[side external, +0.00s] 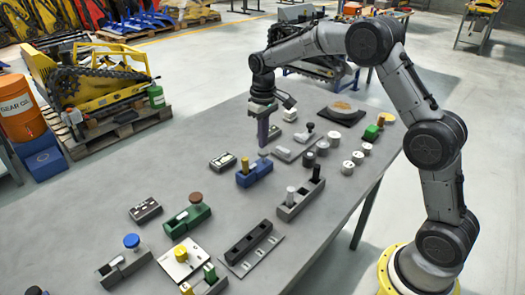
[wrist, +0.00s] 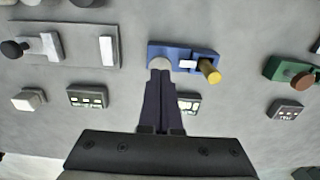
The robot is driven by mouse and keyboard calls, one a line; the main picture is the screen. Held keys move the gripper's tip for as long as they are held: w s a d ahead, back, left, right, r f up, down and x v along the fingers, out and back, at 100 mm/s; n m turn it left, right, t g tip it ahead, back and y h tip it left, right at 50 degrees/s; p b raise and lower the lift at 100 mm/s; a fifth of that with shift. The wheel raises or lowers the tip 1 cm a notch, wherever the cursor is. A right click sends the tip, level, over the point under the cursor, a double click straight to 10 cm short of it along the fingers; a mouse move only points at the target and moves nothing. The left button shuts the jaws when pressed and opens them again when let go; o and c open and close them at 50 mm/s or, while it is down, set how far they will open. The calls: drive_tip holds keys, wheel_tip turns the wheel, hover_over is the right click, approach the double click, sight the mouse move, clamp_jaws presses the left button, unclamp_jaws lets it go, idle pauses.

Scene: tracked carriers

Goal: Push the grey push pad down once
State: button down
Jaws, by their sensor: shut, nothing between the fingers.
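The grey push pad (wrist: 160,63) is a round light-grey cap at one end of a blue carrier (wrist: 184,52), seen in the wrist view. A yellow peg (wrist: 209,71) stands at the carrier's other end. In the side view the blue carrier (side external: 256,175) sits mid-table, and I cannot make out the pad clearly near my fingers. My gripper (side external: 263,147) is shut and empty, pointing down above the pad end. In the wrist view my fingertips (wrist: 160,74) overlap the pad's near edge. I cannot tell whether they touch it.
A small display box (wrist: 187,103) is partly hidden beside my fingers. A green carrier with a brown knob (side external: 187,219), a grey rail with a peg (side external: 300,199) and several grey cylinders (side external: 322,148) stand around on the grey table (side external: 110,225).

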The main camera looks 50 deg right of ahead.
drive_tip(key=shift+f, duration=0.1)
drive_tip(key=shift+f, duration=1.35)
drive_tip(key=shift+r, duration=2.45)
